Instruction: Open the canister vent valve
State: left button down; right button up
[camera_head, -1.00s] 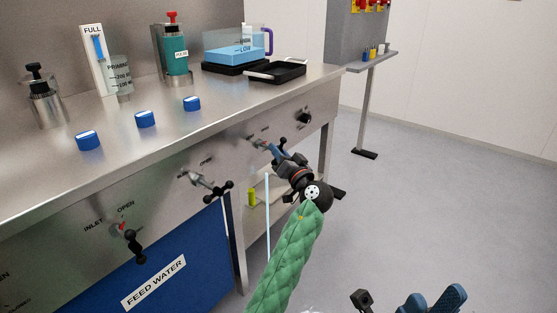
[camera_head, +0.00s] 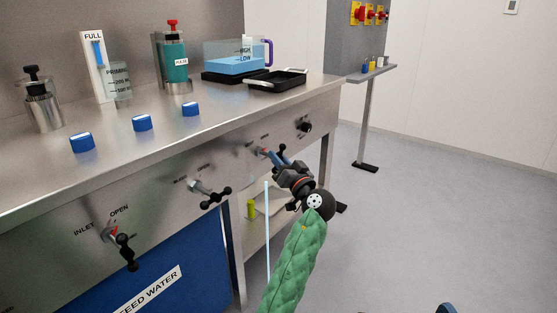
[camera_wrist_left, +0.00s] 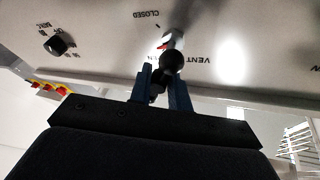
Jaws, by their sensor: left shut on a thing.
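The vent valve (camera_wrist_left: 170,60) is on the panel under the steel counter, with a black ball-ended handle and a bit of red at its hub. VENT and CLOSED labels show beside it in the wrist view; another label is mostly hidden. In the head view the handle (camera_head: 283,150) shows just past my fingers. My left gripper (camera_head: 273,158) is shut on the vent valve handle, its blue fingers on both sides of it in the wrist view (camera_wrist_left: 166,84). Only a small blue tip, likely of my right gripper (camera_head: 446,308), shows at the bottom edge; its jaws are hidden.
The bleed valve (camera_head: 212,194) and inlet valve (camera_head: 122,245) stick out of the same panel to the left. A black knob (camera_head: 304,126) is to the right. Blue caps, bottles and a tray (camera_head: 276,80) stand on the counter. The floor (camera_head: 440,200) at right is clear.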

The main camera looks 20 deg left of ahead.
pick_arm(q)
jog(key=shift+w+d+f, duration=0.1)
jog(key=shift+w+f, duration=0.05)
jog(key=shift+f, duration=0.05)
dwell(0.6)
jog(key=c, duration=1.6)
grip_release()
jog(key=shift+o, duration=0.7)
jog(key=shift+w+f, duration=0.1)
jog(key=p+v, duration=0.1)
jog(key=v, duration=0.7)
